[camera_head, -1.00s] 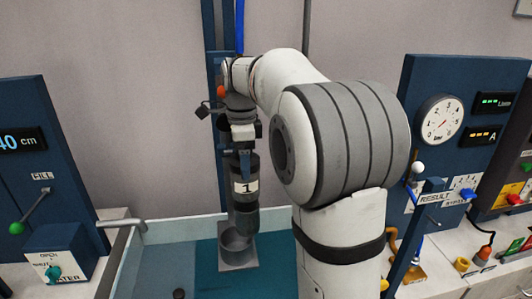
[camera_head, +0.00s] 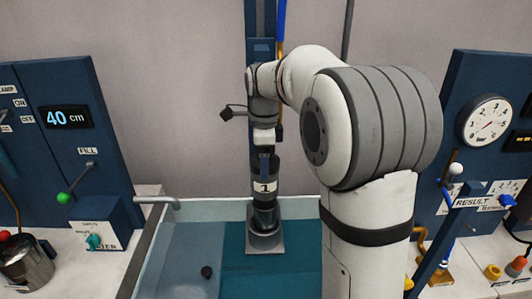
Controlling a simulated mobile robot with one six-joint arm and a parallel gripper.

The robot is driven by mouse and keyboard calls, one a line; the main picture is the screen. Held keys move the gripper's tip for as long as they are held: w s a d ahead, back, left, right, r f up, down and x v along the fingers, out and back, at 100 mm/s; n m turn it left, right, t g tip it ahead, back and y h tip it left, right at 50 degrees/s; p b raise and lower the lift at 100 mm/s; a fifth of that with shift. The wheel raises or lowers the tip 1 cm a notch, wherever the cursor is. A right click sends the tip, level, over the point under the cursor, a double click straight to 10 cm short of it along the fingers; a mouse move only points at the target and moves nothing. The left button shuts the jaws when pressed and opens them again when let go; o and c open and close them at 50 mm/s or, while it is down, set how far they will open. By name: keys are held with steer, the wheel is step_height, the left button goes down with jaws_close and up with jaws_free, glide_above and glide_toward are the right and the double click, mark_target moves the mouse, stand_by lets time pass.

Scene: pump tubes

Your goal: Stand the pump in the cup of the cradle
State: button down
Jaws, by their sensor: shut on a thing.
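The pump (camera_head: 264,203) is a dark upright cylinder with a white band marked "1". My gripper (camera_head: 264,168) is shut on its upper part from above. The cradle (camera_head: 265,249) is a grey square base with a round cup, standing in the water tank. The pump's lower end lines up with the cup and overlaps its rim in the picture. I cannot tell whether it is inside the cup or resting on its bottom. The cup's inside is mostly hidden by the pump.
The tank's pale rim (camera_head: 230,207) runs around the cradle, with a tap (camera_head: 157,200) at its left. A small dark knob (camera_head: 207,272) lies left of the cradle. A blue upright column (camera_head: 260,60) stands behind my gripper. Panels flank the tank.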

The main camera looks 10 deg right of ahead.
mark_target(265, 188)
step_height(265, 188, down, 3)
steer(key=shift+r, duration=0.1)
steer(key=shift+f, duration=0.7)
steer(key=shift+c, duration=0.9)
jaws_free()
steer(key=shift+f, duration=0.15)
